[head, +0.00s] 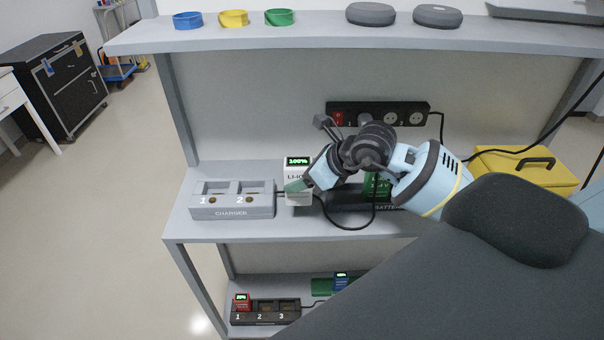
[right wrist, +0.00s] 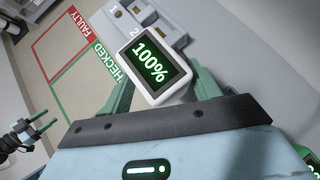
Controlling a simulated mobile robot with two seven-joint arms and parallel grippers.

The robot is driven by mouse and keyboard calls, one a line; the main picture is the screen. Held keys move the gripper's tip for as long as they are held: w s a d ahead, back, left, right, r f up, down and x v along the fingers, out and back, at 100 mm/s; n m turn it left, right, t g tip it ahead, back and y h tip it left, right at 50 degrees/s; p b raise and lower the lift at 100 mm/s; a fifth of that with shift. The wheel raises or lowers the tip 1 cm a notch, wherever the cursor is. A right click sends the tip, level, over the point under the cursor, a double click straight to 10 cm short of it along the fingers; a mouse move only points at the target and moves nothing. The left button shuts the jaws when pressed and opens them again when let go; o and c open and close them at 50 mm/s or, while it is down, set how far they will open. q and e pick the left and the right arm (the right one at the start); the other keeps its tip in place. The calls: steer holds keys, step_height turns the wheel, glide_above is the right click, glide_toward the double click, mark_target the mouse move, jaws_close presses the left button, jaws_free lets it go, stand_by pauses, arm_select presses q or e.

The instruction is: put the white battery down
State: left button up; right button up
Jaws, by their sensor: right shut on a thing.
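The white battery (head: 298,199) has a green 100% display and stands roughly upright at the right end of the grey two-slot charger (head: 232,212). My right gripper (head: 299,186) is shut on it; its green fingers also show on both sides of the battery (right wrist: 155,65) in the right wrist view. I cannot tell whether the battery's base touches the shelf. Charger slots 1 and 2 look empty. My left gripper (right wrist: 40,124) shows at the left edge of the right wrist view, its two fingers apart and nothing between them.
A green battery (head: 377,187) is in a dark holder behind my right arm. A power strip (head: 380,112) is on the back panel, a yellow case (head: 525,165) at the right. A black cable loops near the battery. Red FAULTY and green CHECKED outlines (right wrist: 70,62) show in the wrist view.

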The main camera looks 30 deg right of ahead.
steer(key=shift+s+d+r, duration=0.1)
steer(key=shift+s+d, duration=0.1)
steer(key=shift+s, duration=0.1)
steer(key=s+a+f+n+g+y, duration=0.1)
steer(key=s+a+f, duration=0.1)
steer(key=a, duration=0.1)
steer(key=s+a+f+n+y, duration=0.1)
steer(key=s+a+f+n, duration=0.1)
steer(key=s+a+f, duration=0.1)
steer(key=s+a+f+n+g+y, duration=0.1)
steer(key=s+a+f+n, duration=0.1)
steer(key=s+a+f, duration=0.1)
steer(key=shift+s+f+g, duration=0.15)
steer(key=shift+g, duration=0.15)
jaws_close()
steer(key=shift+a, duration=0.25)
steer(key=shift+d, duration=0.25)
